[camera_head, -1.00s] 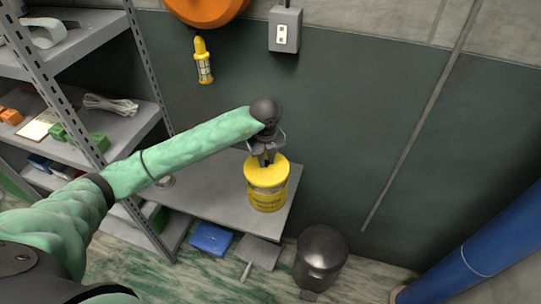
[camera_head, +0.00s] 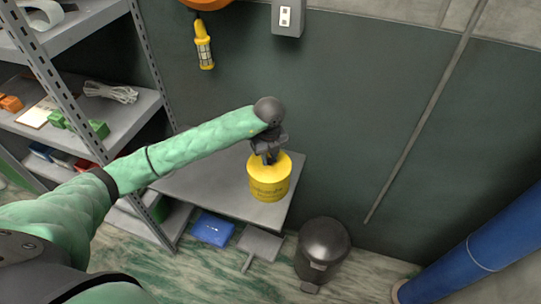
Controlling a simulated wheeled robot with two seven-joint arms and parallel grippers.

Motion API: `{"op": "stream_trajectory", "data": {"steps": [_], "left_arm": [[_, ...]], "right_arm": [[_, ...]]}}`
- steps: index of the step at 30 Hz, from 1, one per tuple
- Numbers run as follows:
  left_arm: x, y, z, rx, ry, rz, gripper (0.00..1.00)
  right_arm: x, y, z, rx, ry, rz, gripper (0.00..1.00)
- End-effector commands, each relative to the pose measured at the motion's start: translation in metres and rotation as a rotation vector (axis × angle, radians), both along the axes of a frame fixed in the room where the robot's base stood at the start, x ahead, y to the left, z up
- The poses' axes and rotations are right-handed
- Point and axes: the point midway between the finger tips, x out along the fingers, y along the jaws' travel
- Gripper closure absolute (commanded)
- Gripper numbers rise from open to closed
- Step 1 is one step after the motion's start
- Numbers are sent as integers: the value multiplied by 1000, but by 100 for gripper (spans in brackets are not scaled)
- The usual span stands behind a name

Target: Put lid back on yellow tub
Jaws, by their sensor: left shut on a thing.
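The yellow tub (camera_head: 269,188) stands upright on a low grey table. Its yellow lid (camera_head: 284,163) is at the top of the tub, and I see no clear gap between the two. My left gripper (camera_head: 268,158) points down from above and is shut on the lid's top. The gripper hides the middle of the lid, so whether the lid is fully seated cannot be told. My right gripper is not in view.
The grey table (camera_head: 205,190) is bare to the left of the tub. A metal shelf (camera_head: 125,125) stands at the left. A dark bin (camera_head: 322,245), a blue box (camera_head: 212,228) and a dustpan (camera_head: 260,243) are on the floor in front.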

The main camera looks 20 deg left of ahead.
Motion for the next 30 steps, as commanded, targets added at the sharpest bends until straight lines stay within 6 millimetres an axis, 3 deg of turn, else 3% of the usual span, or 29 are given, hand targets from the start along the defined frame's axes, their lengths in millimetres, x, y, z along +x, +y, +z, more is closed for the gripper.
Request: {"op": "stream_trajectory", "data": {"steps": [5,30], "left_arm": [[0,0,0,0,0,0,100],[-1,1,0,0,0,0,100]], "right_arm": [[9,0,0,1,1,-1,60],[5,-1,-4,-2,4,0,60]]}}
